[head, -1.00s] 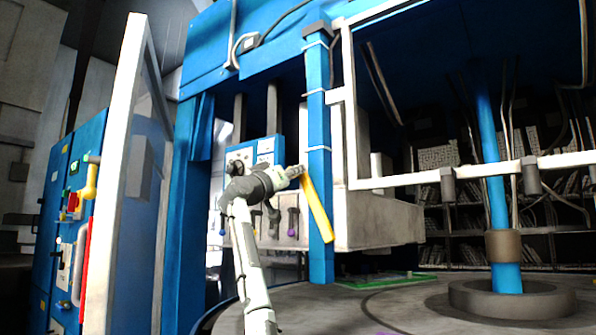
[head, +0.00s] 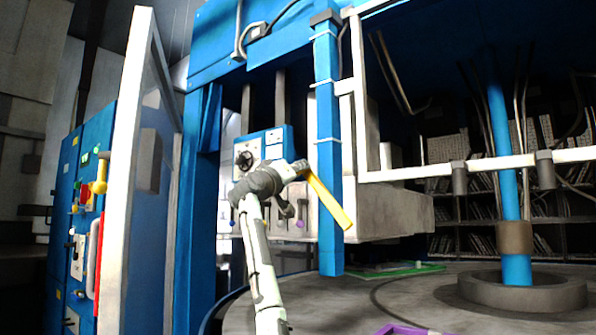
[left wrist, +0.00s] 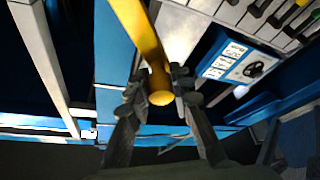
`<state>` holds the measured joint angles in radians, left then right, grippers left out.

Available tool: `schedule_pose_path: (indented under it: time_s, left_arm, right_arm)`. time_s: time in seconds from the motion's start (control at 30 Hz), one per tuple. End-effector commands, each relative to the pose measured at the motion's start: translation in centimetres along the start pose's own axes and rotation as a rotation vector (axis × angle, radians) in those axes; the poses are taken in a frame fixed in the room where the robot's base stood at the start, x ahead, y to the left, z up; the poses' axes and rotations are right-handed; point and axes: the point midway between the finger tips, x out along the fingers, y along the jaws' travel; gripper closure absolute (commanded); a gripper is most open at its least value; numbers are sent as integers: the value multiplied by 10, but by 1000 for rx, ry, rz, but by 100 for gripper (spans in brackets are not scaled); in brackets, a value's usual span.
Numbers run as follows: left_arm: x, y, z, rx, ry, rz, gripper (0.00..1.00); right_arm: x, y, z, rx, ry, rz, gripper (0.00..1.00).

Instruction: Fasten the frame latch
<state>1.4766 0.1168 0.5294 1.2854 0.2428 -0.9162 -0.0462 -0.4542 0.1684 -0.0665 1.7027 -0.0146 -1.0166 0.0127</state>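A yellow latch handle (head: 330,203) slants down to the right across the front of a blue post (head: 328,120). It also fills the upper middle of the left wrist view (left wrist: 140,35), with its round end toward me. My left gripper (head: 302,168) is at the handle's upper left end. In the left wrist view its two fingers (left wrist: 160,84) lie close on either side of the handle and appear closed on it. The handle's mounting and any catch cannot be made out. My right gripper is not in view.
A white frame with rails (head: 440,168) stands right of the post. A white-edged panel (head: 122,180) and blue cabinet (head: 70,220) stand left. A control panel (head: 262,150) is behind my arm. A grey round table (head: 400,300) bears green and purple frames.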

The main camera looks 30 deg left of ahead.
Motion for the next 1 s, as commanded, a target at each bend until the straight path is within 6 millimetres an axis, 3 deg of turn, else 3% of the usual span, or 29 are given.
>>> schedule_pose_path:
  time_s: [0.03,0.17,0.53,1.0]
  left_arm:
    - [0,-1,2,1,-4,-2,74]
    - [0,-1,2,1,-3,-1,58]
    - [2,3,-4,2,0,1,57]
    - [27,44,-67,1,-1,-1,57]
  right_arm:
    - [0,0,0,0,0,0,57]
    - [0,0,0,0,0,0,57]
    - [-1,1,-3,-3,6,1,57]
    - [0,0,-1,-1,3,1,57]
